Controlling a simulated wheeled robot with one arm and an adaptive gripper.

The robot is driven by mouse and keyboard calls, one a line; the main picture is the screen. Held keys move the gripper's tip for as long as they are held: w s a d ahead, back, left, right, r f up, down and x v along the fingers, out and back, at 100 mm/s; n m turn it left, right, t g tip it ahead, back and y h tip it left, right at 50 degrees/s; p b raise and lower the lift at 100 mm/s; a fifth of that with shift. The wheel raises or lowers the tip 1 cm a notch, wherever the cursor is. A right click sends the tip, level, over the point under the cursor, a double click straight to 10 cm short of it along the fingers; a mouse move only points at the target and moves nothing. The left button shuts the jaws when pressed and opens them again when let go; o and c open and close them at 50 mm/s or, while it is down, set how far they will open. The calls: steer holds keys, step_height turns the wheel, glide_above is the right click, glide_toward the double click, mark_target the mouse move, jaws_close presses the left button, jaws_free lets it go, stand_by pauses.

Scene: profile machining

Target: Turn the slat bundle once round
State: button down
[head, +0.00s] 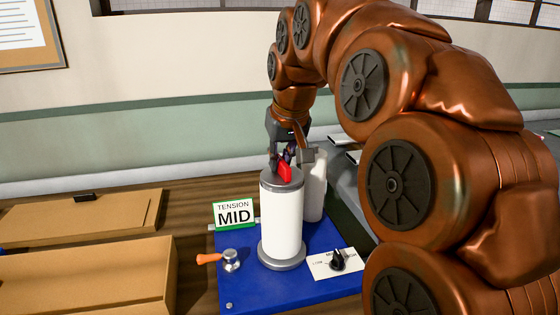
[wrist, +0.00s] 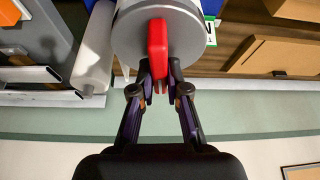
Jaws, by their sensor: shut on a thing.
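A white upright cylinder (head: 281,220) with grey discs at its top and foot stands on a blue base plate (head: 290,291). A red handle (head: 285,172) sits on the grey top disc (wrist: 189,30). My gripper (head: 280,165) comes down from above and behind and is shut on the red handle, which also shows in the wrist view (wrist: 158,45). My fingertips (wrist: 160,78) close at the handle's near end. I cannot make out separate slats; the white cylinder may be the wrapped bundle.
A white roll (head: 316,188) stands close behind the cylinder at right. A "TENSION MID" sign (head: 234,213), an orange-handled metal tool (head: 220,259) and a black knob on a white panel (head: 337,260) are around it. Cardboard boxes (head: 85,280) lie at left.

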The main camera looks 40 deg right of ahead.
stand_by(0.4)
steer(key=c, duration=1.2)
jaws_free()
steer(key=shift+o, duration=0.2)
steer(key=v, duration=1.2)
steer(key=shift+a, duration=0.1)
